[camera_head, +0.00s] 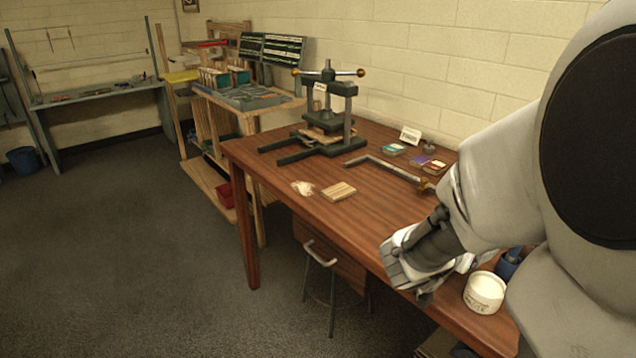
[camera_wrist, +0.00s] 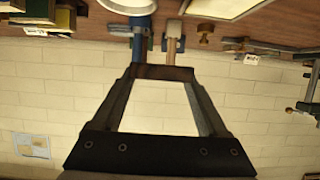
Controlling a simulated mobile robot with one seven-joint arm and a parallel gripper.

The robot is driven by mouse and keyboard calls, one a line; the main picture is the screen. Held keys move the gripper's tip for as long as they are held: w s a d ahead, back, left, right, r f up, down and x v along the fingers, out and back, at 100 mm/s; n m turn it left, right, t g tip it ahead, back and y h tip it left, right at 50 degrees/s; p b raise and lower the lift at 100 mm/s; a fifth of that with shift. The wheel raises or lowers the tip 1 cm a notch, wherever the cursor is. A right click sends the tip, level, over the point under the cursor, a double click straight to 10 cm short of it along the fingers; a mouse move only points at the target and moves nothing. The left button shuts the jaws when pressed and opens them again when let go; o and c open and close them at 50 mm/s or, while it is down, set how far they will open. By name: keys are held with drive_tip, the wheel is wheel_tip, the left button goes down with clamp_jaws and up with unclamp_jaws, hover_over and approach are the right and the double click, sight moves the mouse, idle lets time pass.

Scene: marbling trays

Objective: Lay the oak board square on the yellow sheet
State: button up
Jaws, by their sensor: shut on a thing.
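My gripper (camera_head: 424,297) is over the front right edge of the brown table, beside a white tub. In the wrist view the gripper (camera_wrist: 164,74) fills the middle, with a dark brown bar across its far end and a plain pale area between its sides. A flat yellow thing (camera_head: 180,76) sits on the left side of the wooden rack, perhaps the yellow sheet.
A dark screw press (camera_head: 327,105) stands on the table's back left. A metal bar (camera_head: 385,168) and small coloured packets (camera_head: 393,149) lie behind. A white tub (camera_head: 484,292) and blue pot (camera_head: 509,264) stand right of my gripper. A pale scrap (camera_head: 302,187) lies left of the board.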

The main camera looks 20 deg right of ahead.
drive_tip(key=shift+w+f+p, duration=0.3)
drive_tip(key=shift+w+p, duration=0.15)
drive_tip(key=shift+p, duration=0.65)
drive_tip(key=shift+w+f+p, duration=0.1)
drive_tip(key=shift+w+p, duration=0.4)
drive_tip(key=shift+p, duration=0.15)
drive_tip(key=shift+w+f+p, duration=0.5)
drive_tip(key=shift+w+p, duration=0.1)
drive_tip(key=shift+p, duration=0.5)
drive_tip(key=w+f, duration=0.1)
drive_tip(key=w, duration=0.1)
drive_tip(key=w+f+b, duration=0.1)
drive_tip(key=w+f, duration=0.2)
drive_tip(key=w, duration=0.2)
drive_tip(key=shift+f+b, duration=1.15)
drive_tip(key=shift+f, duration=1.25)
drive_tip(key=shift+f, duration=0.2)
drive_tip(key=o, duration=1.3)
drive_tip(key=shift+c, duration=0.2)
